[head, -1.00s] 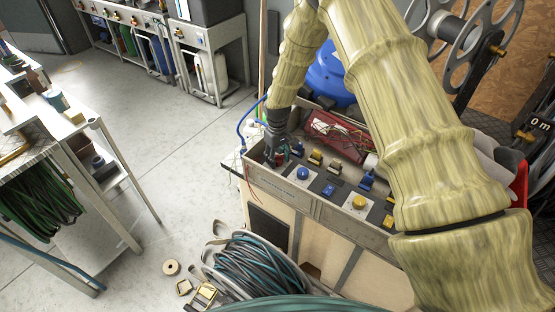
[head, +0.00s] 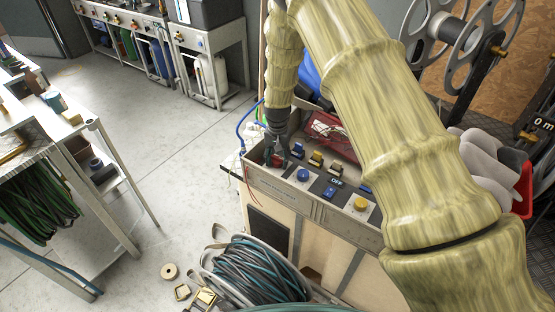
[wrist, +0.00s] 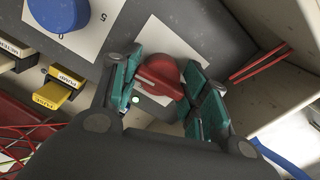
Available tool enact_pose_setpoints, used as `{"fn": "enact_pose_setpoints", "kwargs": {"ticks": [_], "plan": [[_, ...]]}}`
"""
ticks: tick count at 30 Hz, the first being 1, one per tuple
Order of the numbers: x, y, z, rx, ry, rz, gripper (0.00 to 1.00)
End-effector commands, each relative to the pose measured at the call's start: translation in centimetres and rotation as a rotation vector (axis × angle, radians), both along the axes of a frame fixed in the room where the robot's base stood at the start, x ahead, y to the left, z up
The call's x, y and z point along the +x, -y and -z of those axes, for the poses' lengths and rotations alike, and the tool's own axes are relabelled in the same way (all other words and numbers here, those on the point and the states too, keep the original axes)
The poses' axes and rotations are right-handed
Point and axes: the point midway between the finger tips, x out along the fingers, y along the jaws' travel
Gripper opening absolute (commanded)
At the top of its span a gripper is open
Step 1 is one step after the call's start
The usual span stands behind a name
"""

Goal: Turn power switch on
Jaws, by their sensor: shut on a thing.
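The red switch knob (wrist: 160,76) sits on a white plate on the grey control panel (wrist: 222,50) in the wrist view. My gripper (wrist: 165,90) is shut on this knob, with a teal-padded finger on each side of it. A small pale green light (wrist: 135,99) shows on the panel beside the knob. In the head view my gripper (head: 276,150) points down at the left end of the control panel (head: 315,207), and red shows beside its fingers. The fingers hide part of the knob and its plate, so its markings cannot be read.
A blue knob (wrist: 58,12) and yellow labelled blocks (wrist: 66,77) are near my gripper. Red wires (wrist: 262,62) run on its other side. A yellow button (head: 361,204) is further right on the panel. A hose coil (head: 254,268) lies in front of the cabinet.

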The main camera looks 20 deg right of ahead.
Motion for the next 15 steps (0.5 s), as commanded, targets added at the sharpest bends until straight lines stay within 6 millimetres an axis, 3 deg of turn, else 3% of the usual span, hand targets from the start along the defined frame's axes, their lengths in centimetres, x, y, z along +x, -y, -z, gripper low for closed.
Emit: {"fn": "enact_pose_setpoints", "kwargs": {"ticks": [15], "plan": [[0.14,0.06,-0.15,-0.001,0.003,0.119,0.21]]}}
